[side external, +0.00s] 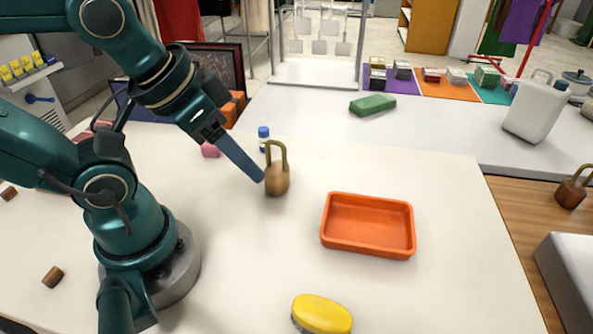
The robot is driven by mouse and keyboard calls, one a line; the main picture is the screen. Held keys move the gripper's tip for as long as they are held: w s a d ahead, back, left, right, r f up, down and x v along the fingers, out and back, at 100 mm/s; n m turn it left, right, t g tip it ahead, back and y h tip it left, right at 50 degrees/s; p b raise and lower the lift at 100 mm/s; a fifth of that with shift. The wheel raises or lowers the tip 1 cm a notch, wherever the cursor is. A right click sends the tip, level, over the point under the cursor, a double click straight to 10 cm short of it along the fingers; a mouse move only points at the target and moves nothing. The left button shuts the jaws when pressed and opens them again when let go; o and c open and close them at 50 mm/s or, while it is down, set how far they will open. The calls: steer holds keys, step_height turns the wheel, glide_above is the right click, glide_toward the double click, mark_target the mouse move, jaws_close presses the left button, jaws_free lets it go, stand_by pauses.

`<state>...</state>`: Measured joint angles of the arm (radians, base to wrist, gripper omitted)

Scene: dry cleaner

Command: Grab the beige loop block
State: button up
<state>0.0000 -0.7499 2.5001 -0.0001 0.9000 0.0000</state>
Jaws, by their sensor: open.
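The beige loop block (277,181), a rounded tan-brown body with an upright loop handle on top, stands on the white table. My gripper (259,176) reaches down from the upper left, its blue-grey fingers seen nearly edge-on. The fingertips are right beside the left side of the block's body, below the loop. The gripper is open, and the block still rests on the table. Whether the fingers touch the block or one passes behind it cannot be told from this view.
An orange tray (328,237) stands right of the block, and a yellow oval object (322,314) lies in front. A small blue-capped bottle (263,138) and a pink object (210,149) are close behind. A darker looped block (571,193) stands far right.

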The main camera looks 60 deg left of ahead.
steer(key=o, duration=0.5)
steer(key=n+g+y, duration=0.1)
steer(key=n+y, duration=0.1)
steer(key=n, duration=0.3)
glide_toward(275, 169)
steer(key=w+f+n, duration=0.1)
steer(key=w+f, duration=0.1)
steer(key=f, duration=0.1)
steer(key=a+f+n, duration=0.1)
steer(key=f, duration=0.1)
steer(key=shift+w+f+n+g+y, duration=0.15)
steer(key=shift+w+n+g+y, duration=0.15)
steer(key=shift+w+g, duration=0.1)
steer(key=shift+w+a+f, duration=0.15)
steer(key=shift+w+f, duration=0.1)
steer(key=shift+f, duration=0.4)
steer(key=shift+x, duration=2.15)
